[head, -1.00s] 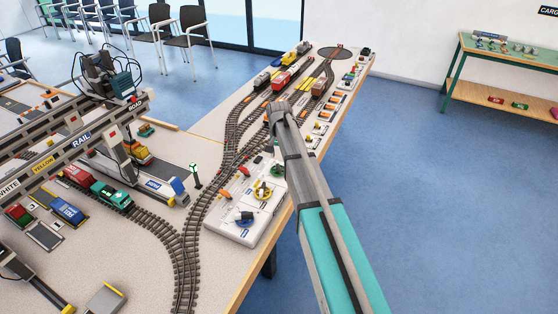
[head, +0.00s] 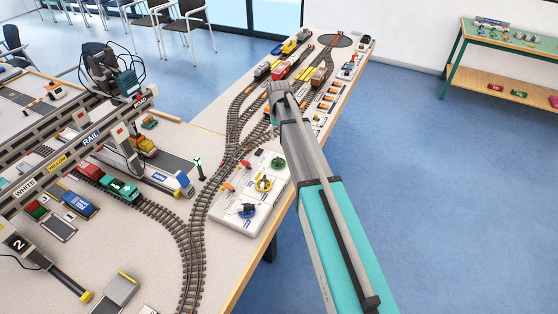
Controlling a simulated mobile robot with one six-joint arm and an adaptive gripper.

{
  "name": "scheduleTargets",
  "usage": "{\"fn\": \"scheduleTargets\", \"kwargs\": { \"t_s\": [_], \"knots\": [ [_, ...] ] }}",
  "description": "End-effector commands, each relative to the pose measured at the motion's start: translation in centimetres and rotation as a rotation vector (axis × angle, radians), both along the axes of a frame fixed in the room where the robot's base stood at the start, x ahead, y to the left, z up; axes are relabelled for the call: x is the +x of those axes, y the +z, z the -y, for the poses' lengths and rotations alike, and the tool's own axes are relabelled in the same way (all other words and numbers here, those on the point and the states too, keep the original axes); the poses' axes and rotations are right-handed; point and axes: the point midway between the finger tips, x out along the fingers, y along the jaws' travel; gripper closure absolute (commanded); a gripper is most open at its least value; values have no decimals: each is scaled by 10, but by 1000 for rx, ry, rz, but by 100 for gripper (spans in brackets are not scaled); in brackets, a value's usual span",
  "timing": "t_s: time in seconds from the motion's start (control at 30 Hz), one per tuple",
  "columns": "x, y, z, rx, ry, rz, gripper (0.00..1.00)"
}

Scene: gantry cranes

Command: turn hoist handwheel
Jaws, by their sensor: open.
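A white control box (head: 237,221) lies on the table edge, left of my arm. The lettering on the box is too small to read, so I cannot tell which is the hoist wheel. My arm reaches up from the bottom right, past the right side of the box. My gripper does not show; its fingers are out of sight beyond the arm's far end.
A dark hoist unit (head: 112,72) with cables stands behind. Tracks curve left of the box, with a green locomotive (head: 120,188). Blue floor right of the table is clear up to a green-framed bench (head: 455,65).

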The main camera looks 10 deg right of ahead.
Motion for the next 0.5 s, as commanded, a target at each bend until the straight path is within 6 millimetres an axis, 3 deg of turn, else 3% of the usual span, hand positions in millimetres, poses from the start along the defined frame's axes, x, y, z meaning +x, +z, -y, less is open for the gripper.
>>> {"fn": "scheduleTargets", "kwargs": {
  "t_s": [0.5],
  "knots": [
    [0,-23,0,0,-1,0,49]
  ]
}}
